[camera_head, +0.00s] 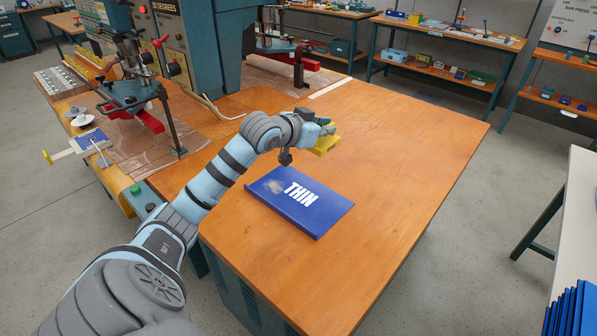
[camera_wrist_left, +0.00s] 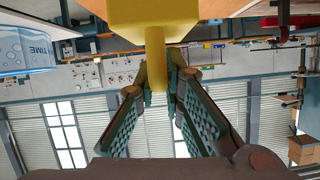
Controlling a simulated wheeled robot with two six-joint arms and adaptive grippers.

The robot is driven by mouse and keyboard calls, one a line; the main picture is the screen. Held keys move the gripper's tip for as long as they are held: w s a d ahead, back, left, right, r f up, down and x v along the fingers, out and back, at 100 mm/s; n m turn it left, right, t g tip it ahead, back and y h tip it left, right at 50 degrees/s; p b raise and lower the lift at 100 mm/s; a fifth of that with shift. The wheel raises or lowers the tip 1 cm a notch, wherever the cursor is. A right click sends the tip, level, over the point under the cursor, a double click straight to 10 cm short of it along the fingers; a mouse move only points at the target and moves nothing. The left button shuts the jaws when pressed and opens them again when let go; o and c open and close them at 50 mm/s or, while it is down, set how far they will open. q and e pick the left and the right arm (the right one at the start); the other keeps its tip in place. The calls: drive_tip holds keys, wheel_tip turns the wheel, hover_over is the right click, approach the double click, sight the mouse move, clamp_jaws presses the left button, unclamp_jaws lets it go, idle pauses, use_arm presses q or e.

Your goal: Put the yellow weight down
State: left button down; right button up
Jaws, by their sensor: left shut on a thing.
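The yellow weight (camera_head: 326,146) is at my left gripper (camera_head: 318,128), over the middle of the wooden table, just beyond the blue THIN piece. In the left wrist view, the weight's yellow body (camera_wrist_left: 150,14) fills the top, and its narrow yellow stem runs down between the two green-padded fingers of the left gripper (camera_wrist_left: 160,85). The fingers are shut on that stem. I cannot tell whether the weight's underside touches the tabletop. My right gripper is not in view.
A blue sheet marked THIN (camera_head: 300,202) lies on the wooden table (camera_head: 410,150), nearer me than the weight. The machine with red clamps (camera_head: 150,122) stands at the left. The table's right side is clear.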

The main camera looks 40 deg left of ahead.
use_arm(q)
drive_tip(key=shift+f+b, duration=0.35)
drive_tip(key=shift+f, duration=0.3)
wheel_tip(320, 180, down, 15)
drive_tip(key=b, duration=0.3)
drive_tip(key=shift+b, duration=0.3)
drive_tip(key=shift+f+b, duration=0.65)
drive_tip(key=shift+f, duration=1.35)
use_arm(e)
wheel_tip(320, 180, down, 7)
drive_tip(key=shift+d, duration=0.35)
use_arm(q)
drive_tip(key=shift+f, duration=0.1)
drive_tip(key=c, duration=1.7)
unclamp_jaws()
drive_tip(key=shift+s, duration=0.1)
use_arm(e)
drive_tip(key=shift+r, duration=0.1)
